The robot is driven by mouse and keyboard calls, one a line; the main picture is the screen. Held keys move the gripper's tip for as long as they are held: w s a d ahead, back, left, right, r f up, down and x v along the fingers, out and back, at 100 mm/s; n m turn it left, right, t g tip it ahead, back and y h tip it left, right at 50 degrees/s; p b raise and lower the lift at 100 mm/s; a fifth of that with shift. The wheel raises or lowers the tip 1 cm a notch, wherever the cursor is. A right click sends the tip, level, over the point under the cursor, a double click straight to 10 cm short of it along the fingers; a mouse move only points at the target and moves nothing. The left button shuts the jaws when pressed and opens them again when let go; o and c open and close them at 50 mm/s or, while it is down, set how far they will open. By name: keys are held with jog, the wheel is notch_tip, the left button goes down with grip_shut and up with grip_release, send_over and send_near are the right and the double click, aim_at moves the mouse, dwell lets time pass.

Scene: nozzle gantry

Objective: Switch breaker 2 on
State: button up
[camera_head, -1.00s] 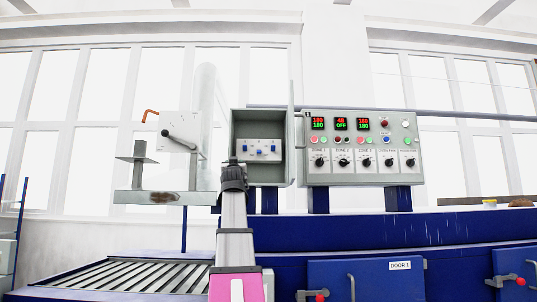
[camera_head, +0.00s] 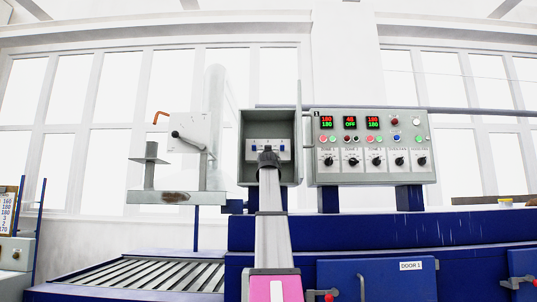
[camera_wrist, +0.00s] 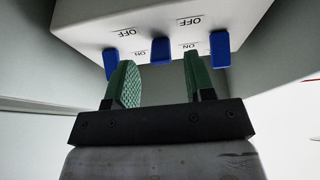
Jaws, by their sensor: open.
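A pale breaker panel (camera_head: 256,150) with blue levers sits inside an open grey box (camera_head: 243,170). In the wrist view the panel (camera_wrist: 75,22) shows three blue levers, with upside-down OFF and ON markings between them. The middle lever (camera_wrist: 160,50) lies in line with the gap between my green fingers; the others are a left lever (camera_wrist: 111,62) and a right lever (camera_wrist: 221,48). My gripper (camera_wrist: 158,66) is open, its fingertips close below the panel. I cannot tell contact or the levers' settings. In the head view my gripper (camera_head: 268,153) hides the panel's lower middle.
The box's open door (camera_head: 299,130) stands along its right side, close to my gripper. A control panel (camera_head: 370,148) with displays and knobs is just to the right. A grey gantry fixture (camera_head: 180,135) stands left above a roller conveyor (camera_head: 150,275).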

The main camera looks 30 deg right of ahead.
jog(key=shift+x, duration=1.55)
grip_shut()
